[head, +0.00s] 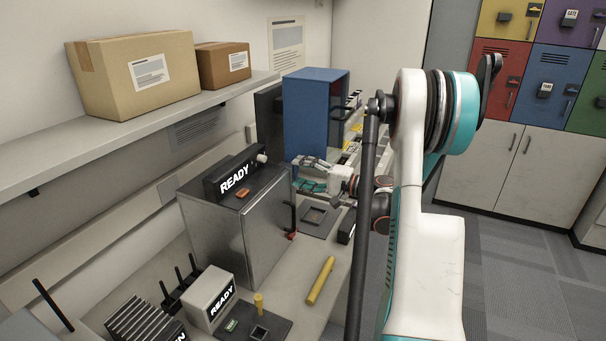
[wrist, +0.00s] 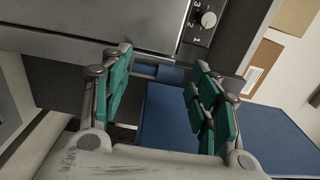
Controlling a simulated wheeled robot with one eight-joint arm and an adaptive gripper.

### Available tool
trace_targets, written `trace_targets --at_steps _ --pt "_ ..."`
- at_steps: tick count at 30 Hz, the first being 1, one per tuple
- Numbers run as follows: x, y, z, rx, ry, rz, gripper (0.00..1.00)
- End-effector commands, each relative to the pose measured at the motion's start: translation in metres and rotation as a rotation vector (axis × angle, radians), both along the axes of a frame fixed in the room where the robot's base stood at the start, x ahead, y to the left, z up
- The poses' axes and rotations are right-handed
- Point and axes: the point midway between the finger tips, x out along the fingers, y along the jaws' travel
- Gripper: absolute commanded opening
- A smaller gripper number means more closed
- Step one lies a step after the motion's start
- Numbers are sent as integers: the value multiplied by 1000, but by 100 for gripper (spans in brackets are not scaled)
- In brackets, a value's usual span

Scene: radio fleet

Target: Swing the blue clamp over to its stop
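My gripper (head: 313,175) is at the far right corner of the metal box (head: 232,230) in the head view, in front of a tall blue cabinet (head: 312,118). In the wrist view my gripper (wrist: 162,98) has its two green-padded fingers spread wide, with nothing clearly held. A small blue piece (wrist: 158,72) shows between and beyond the fingers, beside the metal face; I cannot tell whether it is the blue clamp. A larger blue surface (wrist: 168,120) lies below it, apparently the cabinet. No blue clamp can be made out for certain in the head view.
A black unit reading READY (head: 235,178) sits on the metal box. A black handle with a red end (head: 291,220) stands out from the box. A yellow cylinder (head: 321,280) lies on the bench. A numbered knob (wrist: 208,19) is near the fingers.

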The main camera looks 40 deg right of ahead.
Motion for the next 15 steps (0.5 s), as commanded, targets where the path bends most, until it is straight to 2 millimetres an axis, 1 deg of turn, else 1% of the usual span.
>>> trace_targets --at_steps 8,15 --pt "0 1 -1 -9 -1 1 32" --pt "-1 3 -3 -84 -30 1 32"
